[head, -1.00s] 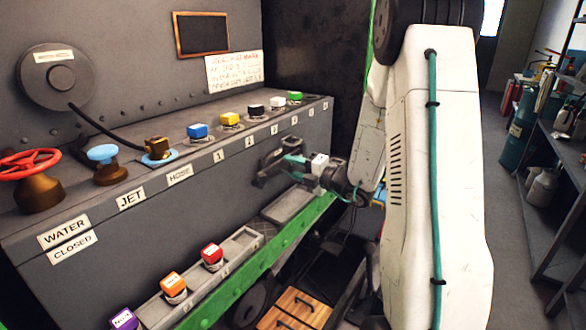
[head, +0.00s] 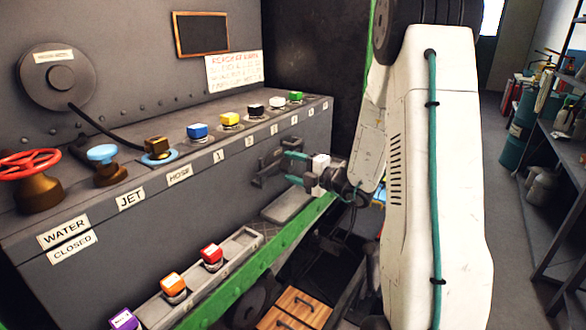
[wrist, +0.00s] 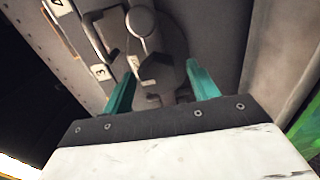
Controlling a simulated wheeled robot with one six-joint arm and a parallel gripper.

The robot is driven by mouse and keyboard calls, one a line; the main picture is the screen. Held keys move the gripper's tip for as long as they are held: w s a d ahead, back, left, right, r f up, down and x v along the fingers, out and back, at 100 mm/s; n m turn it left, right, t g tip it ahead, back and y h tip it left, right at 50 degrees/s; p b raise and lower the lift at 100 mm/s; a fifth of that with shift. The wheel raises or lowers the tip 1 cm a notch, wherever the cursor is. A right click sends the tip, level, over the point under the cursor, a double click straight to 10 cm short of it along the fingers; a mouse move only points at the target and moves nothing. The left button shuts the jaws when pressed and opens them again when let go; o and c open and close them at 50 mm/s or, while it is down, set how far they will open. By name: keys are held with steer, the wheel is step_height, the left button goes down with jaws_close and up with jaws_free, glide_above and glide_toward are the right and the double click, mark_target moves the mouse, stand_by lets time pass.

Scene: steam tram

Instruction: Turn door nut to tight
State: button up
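A dark grey latch (head: 275,166) lies roughly level on the front of the grey cabinet in the head view. In the wrist view, a dark faceted piece (wrist: 161,74), which looks like the door nut, shows beyond and between my fingertips. A grey round knob (wrist: 141,22) and a small pale label sit behind it; I cannot read the label or the nut's setting. My gripper (head: 292,167) has its teal fingers spread, just right of the latch. In the wrist view my gripper (wrist: 160,68) is open and empty; I cannot tell whether a finger touches the nut.
A row of coloured knobs, including a blue one (head: 198,131), stands on the cabinet ledge. A green rail (head: 270,258) and a lower tray (head: 241,243) with coloured blocks run below. A red wheel (head: 30,165) is at left. Shelves (head: 560,160) stand at right, beyond open floor.

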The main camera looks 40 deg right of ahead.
steer(key=v, duration=0.8)
steer(key=shift+w+r, duration=0.1)
stand_by(0.6)
